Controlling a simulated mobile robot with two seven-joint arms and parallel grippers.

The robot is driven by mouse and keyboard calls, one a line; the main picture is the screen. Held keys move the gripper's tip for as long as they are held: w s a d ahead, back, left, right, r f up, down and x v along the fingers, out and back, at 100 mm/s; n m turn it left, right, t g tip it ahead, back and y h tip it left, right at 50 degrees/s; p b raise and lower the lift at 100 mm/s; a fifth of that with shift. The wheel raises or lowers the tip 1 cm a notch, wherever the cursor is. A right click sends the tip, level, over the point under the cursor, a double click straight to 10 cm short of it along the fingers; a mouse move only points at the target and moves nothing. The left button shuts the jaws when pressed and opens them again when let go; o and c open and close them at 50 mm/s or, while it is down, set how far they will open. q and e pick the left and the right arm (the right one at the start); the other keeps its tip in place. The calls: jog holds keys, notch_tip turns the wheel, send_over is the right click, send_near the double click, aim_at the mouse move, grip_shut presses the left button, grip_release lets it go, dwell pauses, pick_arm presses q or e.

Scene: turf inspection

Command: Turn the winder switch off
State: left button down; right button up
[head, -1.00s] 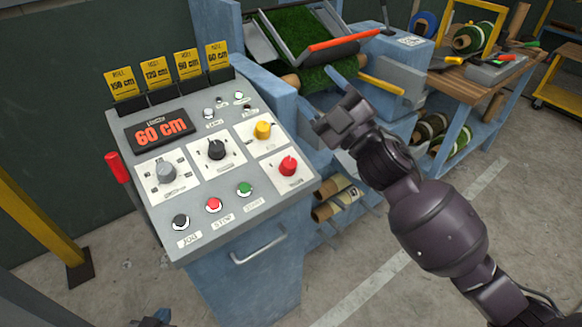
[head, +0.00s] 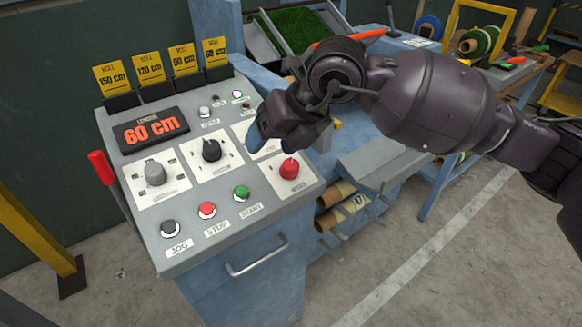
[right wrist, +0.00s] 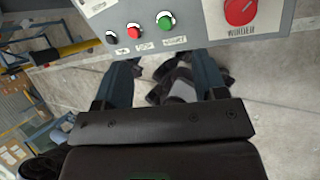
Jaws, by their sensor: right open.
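The control panel (head: 200,232) carries a grey knob (head: 155,173), a black knob (head: 211,150) and a red knob (head: 289,168). The red knob (right wrist: 240,11) is at the top right there, apart from the fingers. My left gripper is not in view.
Black, red and green buttons (head: 241,193) line the panel's front. A display (head: 151,129) reads 60 cm, with yellow cards behind it. A red-handled lever (head: 103,168) stands at the left. A turf machine (head: 300,35) and a workbench (head: 515,75) are behind.

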aim_at(291, 166)
jog(key=w+d+f+m+t+h, duration=0.2)
jog(key=w+d+m+h, duration=0.1)
jog(key=d+h, duration=0.15)
jog(key=b+x, duration=0.1)
jog(key=x, duration=0.8)
jog(key=shift+d+b, duration=0.2)
jog(key=shift+b, duration=0.15)
jog(key=shift+x, duration=0.8)
jog(key=shift+c, duration=0.6)
jog(key=c, duration=0.8)
jog(key=shift+r, duration=0.1)
